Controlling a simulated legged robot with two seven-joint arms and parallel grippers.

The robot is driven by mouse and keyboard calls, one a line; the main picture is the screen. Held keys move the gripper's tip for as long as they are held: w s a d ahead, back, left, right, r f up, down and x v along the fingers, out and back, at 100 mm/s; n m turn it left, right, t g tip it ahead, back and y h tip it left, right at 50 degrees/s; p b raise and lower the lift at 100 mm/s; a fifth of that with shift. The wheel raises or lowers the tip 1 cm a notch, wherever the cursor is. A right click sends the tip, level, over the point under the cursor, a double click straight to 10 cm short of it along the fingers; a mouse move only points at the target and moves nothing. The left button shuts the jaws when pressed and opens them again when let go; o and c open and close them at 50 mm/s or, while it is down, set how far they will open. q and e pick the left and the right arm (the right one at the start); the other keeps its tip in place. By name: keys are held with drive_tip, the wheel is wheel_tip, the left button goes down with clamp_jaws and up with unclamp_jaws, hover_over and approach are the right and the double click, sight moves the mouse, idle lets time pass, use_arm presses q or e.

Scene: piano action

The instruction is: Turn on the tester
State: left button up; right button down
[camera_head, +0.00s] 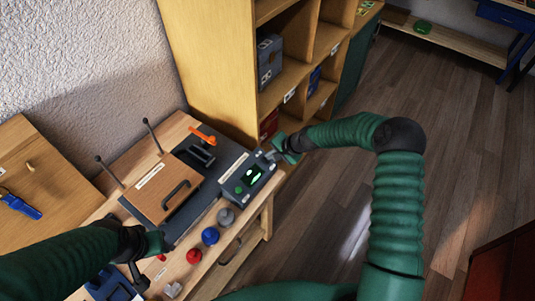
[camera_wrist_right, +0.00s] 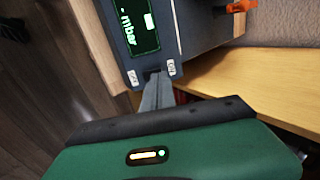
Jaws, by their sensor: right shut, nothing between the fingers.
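The tester, a dark grey box (camera_head: 240,190) with a lit green display, stands at the right end of the wooden bench. In the right wrist view its display (camera_wrist_right: 140,30) shows green text reading "mbar" and a bright block. My right gripper (camera_head: 271,156) is shut and empty. Its fingertips (camera_wrist_right: 153,76) are at the tester's edge between those white parts; I cannot tell whether they touch. My left gripper (camera_head: 138,278) is low at the bench's left; its jaws are unclear.
A wooden box lid with a black handle (camera_head: 165,195) and an orange-handled clamp (camera_head: 201,137) lie left of the tester. Red (camera_head: 194,256), blue (camera_head: 210,236) and grey (camera_head: 225,216) knobs line the front edge. A wooden shelf (camera_head: 215,65) stands close behind. Open floor lies right.

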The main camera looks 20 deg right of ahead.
sight(263, 158)
drive_tip(key=x, duration=0.2)
drive_tip(key=shift+w+a+f, duration=0.2)
drive_tip(key=shift+a+f, duration=0.05)
drive_tip(key=shift+a, duration=0.1)
use_arm(q)
drive_tip(key=shift+a+r, duration=0.35)
drive_tip(key=shift+r, duration=0.05)
use_arm(e)
drive_tip(key=shift+a, duration=0.1)
drive_tip(key=shift+f, duration=0.2)
use_arm(q)
drive_tip(key=shift+s, duration=0.15)
use_arm(e)
drive_tip(key=shift+s, duration=0.1)
drive_tip(key=shift+f, duration=0.1)
